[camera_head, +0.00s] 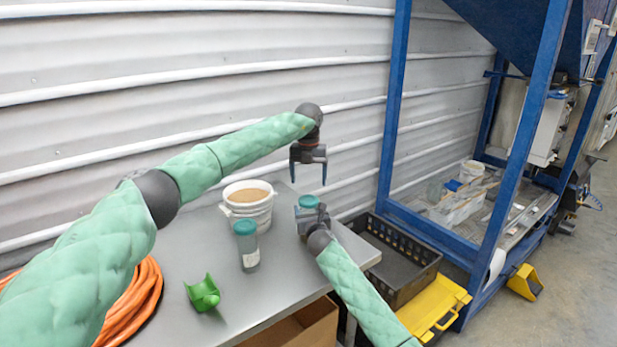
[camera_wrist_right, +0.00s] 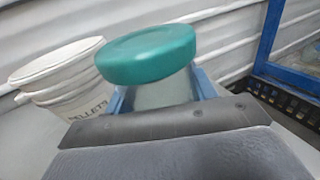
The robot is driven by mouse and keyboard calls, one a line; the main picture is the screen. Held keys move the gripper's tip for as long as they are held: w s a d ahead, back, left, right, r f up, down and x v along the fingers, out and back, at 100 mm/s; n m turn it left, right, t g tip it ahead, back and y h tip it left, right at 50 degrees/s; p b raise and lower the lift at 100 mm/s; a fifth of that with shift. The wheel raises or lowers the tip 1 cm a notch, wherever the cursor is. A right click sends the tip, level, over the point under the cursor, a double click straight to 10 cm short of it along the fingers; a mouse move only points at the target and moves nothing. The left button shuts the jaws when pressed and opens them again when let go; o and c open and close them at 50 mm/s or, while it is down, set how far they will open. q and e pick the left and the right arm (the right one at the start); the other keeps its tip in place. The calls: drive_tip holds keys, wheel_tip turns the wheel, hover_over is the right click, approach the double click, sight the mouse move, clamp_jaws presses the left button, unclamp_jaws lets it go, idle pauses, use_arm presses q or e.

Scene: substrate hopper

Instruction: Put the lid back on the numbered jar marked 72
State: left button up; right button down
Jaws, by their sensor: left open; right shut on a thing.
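A clear jar (camera_wrist_right: 165,92) is held between the blue fingers of my right gripper (camera_wrist_right: 160,90). A teal lid (camera_wrist_right: 147,55) is on top of its mouth and looks slightly tilted in the right wrist view; I cannot tell if it is fully seated. The lid also shows in the head view (camera_head: 309,202), near the table's far right corner. My left gripper (camera_head: 308,174) is open and empty, fingers down, above that lid and apart from it. A second clear jar (camera_head: 249,260) with a teal lid (camera_head: 245,227) stands to the left. No number is readable.
A white bucket of pellets (camera_head: 248,215) stands behind the second jar. A green scoop (camera_head: 203,293) and an orange hose (camera_head: 137,300) lie nearer on the metal table (camera_head: 270,305). A black crate (camera_head: 410,285) is beyond the table's right edge. Corrugated wall stands behind.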

sight(308, 199)
idle(0.4)
use_arm(q)
drive_tip(key=shift+f, duration=4.05)
drive_tip(key=shift+c, duration=0.2)
drive_tip(key=c, duration=1)
drive_tip(key=shift+o, duration=0.2)
drive_tip(key=o, duration=1.2)
drive_tip(key=shift+c, duration=0.2)
